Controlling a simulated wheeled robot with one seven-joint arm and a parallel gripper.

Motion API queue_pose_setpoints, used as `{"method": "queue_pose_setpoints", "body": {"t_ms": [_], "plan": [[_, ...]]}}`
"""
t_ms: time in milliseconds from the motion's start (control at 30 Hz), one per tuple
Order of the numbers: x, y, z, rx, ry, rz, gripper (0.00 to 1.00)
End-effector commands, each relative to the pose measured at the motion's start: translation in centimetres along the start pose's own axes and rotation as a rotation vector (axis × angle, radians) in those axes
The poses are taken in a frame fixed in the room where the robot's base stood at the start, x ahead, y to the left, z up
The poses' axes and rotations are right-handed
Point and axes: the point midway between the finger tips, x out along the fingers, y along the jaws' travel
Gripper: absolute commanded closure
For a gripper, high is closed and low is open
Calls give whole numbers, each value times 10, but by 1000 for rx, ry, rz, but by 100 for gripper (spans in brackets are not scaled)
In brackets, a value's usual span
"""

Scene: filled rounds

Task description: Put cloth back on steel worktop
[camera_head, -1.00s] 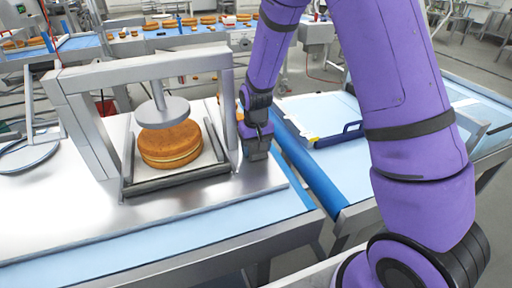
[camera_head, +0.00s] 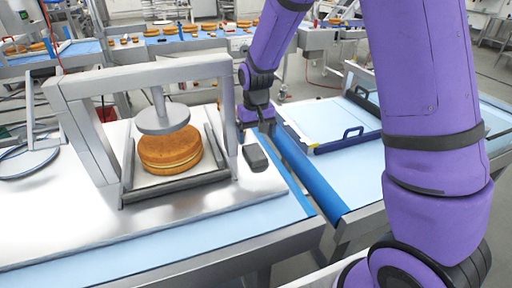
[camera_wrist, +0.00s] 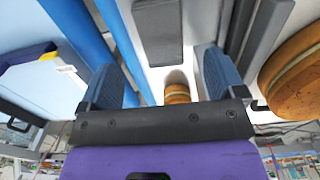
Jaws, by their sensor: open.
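The cloth, a small dark grey folded pad (camera_head: 255,158), lies flat on the steel worktop (camera_head: 225,205), just right of the press frame. In the wrist view the cloth (camera_wrist: 158,30) shows at the top, beyond my fingertips and apart from them. My gripper (camera_head: 263,125) is behind the cloth, close to the worktop's right edge. In the wrist view its two blue-grey fingers (camera_wrist: 165,75) stand wide apart with nothing held between them.
A metal press (camera_head: 163,118) stands over a round cake (camera_head: 170,150) left of the cloth. A blue rail (camera_head: 308,175) runs along the worktop's right side. Beyond it, a white tray with blue handles (camera_head: 328,125) lies on a light blue conveyor. More cakes line the back conveyor.

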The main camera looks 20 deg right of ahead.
Motion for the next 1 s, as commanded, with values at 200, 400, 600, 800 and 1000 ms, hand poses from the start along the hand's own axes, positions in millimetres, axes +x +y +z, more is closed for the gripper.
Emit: {"method": "queue_pose_setpoints", "body": {"t_ms": [200,400,600,800,1000], "plan": [[-34,0,0,1,2,0,11],[-45,0,0,1,0,0,11],[-54,2,4,2,9,-3,11],[-101,15,31,5,69,-23,11],[-156,32,77,3,151,-40,11]]}}
